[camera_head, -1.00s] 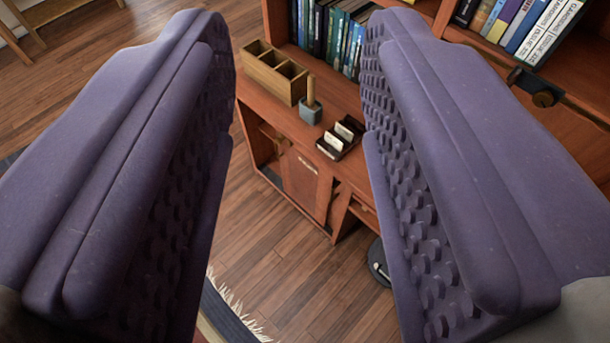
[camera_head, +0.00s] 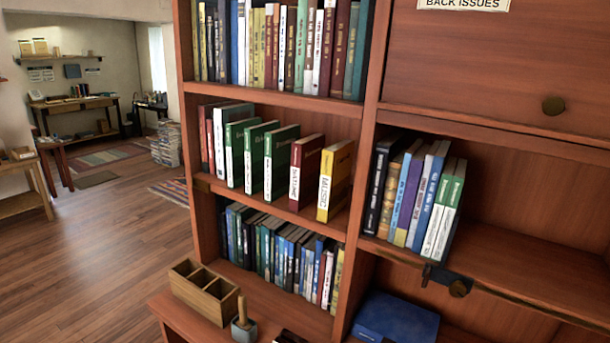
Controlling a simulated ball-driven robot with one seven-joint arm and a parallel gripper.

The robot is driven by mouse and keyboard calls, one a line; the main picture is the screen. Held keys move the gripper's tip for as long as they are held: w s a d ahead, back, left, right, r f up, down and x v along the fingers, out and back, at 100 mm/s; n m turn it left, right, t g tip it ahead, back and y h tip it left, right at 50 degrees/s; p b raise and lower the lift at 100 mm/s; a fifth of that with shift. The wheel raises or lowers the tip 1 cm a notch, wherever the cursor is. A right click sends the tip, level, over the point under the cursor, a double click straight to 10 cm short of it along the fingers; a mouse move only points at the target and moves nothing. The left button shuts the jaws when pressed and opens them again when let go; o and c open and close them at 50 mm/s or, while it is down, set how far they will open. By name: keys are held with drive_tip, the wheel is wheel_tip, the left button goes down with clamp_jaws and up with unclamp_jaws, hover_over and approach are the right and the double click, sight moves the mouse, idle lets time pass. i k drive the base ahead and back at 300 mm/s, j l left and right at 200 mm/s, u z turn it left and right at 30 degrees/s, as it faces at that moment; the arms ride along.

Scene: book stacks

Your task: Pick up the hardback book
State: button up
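Several books that look like hardbacks are in view, and I cannot tell which one the task means. A blue book (camera_head: 397,319) lies flat in the lower right bay of the bookcase, partly cut off by the bottom edge of the picture. On the middle left shelf stand green-and-white books (camera_head: 283,160), a dark red book (camera_head: 304,172) and a yellow book (camera_head: 336,180), spaced apart. A leaning row of books (camera_head: 413,195) stands on the right shelf. My gripper is not in view.
The wooden bookcase (camera_head: 370,150) fills the right side. A wooden compartment box (camera_head: 203,291) and a small grey holder (camera_head: 243,328) stand on its lower ledge. A dark latch (camera_head: 452,281) sticks out at the right. Open wooden floor (camera_head: 100,250) lies to the left.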

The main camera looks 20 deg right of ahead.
sight(306, 158)
drive_tip(key=i+j+z, duration=0.2)
drive_tip(key=i, duration=0.2)
drive_tip(key=i+j+z, duration=0.2)
drive_tip(key=i, duration=0.25)
drive_tip(key=i+j+z, duration=0.1)
drive_tip(key=i, duration=0.3)
drive_tip(key=i+j+z, duration=0.15)
drive_tip(key=i, duration=0.2)
drive_tip(key=i+j+z, duration=0.1)
drive_tip(key=i, duration=0.3)
